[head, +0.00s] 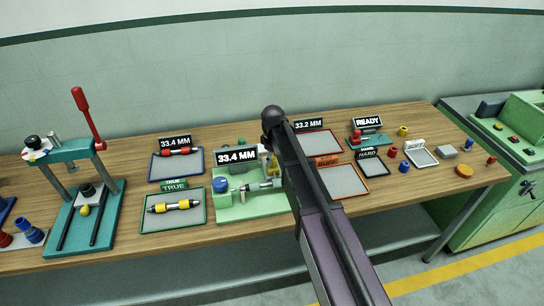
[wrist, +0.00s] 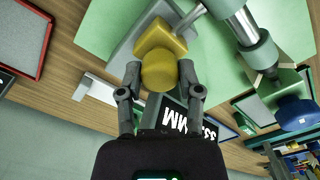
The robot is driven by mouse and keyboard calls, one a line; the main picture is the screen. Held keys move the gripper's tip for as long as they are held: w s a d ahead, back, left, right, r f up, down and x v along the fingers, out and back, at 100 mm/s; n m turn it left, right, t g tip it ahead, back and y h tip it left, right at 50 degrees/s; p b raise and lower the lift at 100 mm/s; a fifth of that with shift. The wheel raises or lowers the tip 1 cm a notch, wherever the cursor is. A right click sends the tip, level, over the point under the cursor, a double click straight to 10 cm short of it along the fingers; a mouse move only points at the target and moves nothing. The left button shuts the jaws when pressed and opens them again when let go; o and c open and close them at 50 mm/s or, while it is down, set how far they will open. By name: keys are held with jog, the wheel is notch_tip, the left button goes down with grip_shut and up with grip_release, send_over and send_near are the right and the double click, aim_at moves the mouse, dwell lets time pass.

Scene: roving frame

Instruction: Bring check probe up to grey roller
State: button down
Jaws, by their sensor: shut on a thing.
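The check probe appears to be the yellow block with a round knob (wrist: 160,68) in the wrist view, with a thin grey rod (wrist: 190,18) extending from it. My gripper (wrist: 160,78) is shut on the yellow knob, one finger on each side. The grey roller (wrist: 258,50) lies in the green fixture (wrist: 105,30), to the right of the knob in the wrist view. The rod's far end is close to the roller's pale shaft; I cannot tell whether they touch.
A 33.4 MM display (head: 237,156) stands behind the fixture, and a blue knob (head: 220,184) is at its left end. A TRUE tray (head: 148,218) with a yellow-ended roller lies left. A teal press (head: 80,185) stands far left. Trays and small parts lie right.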

jog(key=shift+s+d, duration=0.1)
jog(key=shift+s, duration=0.15)
jog(key=shift+c, duration=1.3)
grip_release()
jog(key=shift+w, duration=0.1)
jog(key=shift+w+a, duration=0.2)
jog(key=shift+w, duration=0.4)
jog(key=shift+w+a, duration=0.15)
jog(key=shift+w, duration=0.4)
notch_tip(320, 180, up, 14)
jog(key=p, duration=1.4)
jog(key=s+d+f+m+b, duration=0.6)
jog(key=s+d+f+b, duration=0.3)
jog(key=s+d, duration=0.2)
jog(key=s+d+f+m+b, duration=0.6)
jog(key=s+d+f+b, duration=0.3)
jog(key=s+d, duration=0.2)
jog(key=shift+s+f, duration=0.2)
jog(key=shift+s, duration=0.5)
